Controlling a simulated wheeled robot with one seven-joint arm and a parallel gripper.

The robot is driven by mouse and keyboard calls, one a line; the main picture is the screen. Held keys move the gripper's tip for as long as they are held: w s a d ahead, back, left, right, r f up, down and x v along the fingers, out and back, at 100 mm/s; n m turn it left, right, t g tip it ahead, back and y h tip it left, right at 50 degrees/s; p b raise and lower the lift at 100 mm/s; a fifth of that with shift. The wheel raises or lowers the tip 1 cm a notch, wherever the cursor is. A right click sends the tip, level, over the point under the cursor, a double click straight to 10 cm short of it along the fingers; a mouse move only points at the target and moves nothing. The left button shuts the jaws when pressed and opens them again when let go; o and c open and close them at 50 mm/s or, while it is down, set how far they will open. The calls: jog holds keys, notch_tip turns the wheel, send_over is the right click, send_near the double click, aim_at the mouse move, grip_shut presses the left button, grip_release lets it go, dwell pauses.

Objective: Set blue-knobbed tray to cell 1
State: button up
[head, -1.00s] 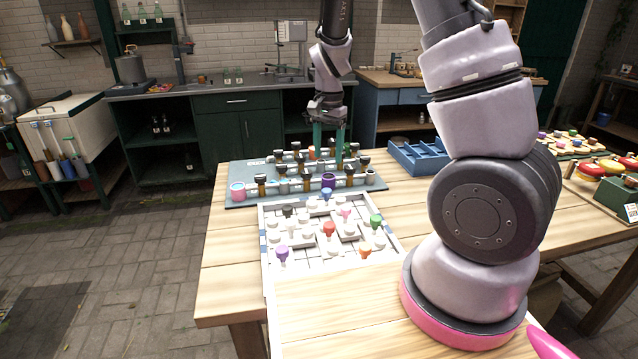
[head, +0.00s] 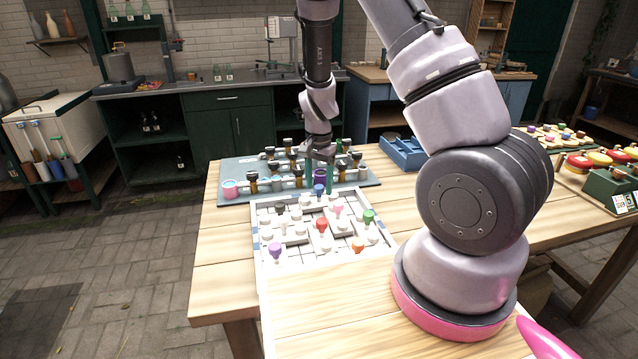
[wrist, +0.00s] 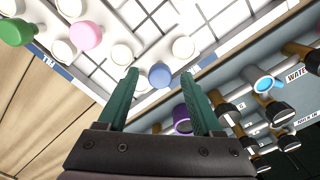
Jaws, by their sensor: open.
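The blue knob (head: 319,189) stands at the far edge of the white gridded board (head: 265,262), near the valve panel. It also shows in the wrist view (wrist: 159,75), between and just beyond the green fingertips. My gripper (head: 320,183) is open and points down above the far side of the board, its fingers on either side of the blue knob in the picture. Contact with the knob is not visible. I cannot make out which cell is numbered 1.
White pieces with red (head: 322,226), purple (head: 275,250), green (head: 368,216), orange (head: 358,245) and pink (head: 338,209) knobs crowd the board. The valve panel (head: 215,192) with upright fittings stands directly behind. A blue divided tray (head: 402,152) lies to the right. Bare tabletop is in front.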

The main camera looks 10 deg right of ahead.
grip_shut()
dwell(1.4)
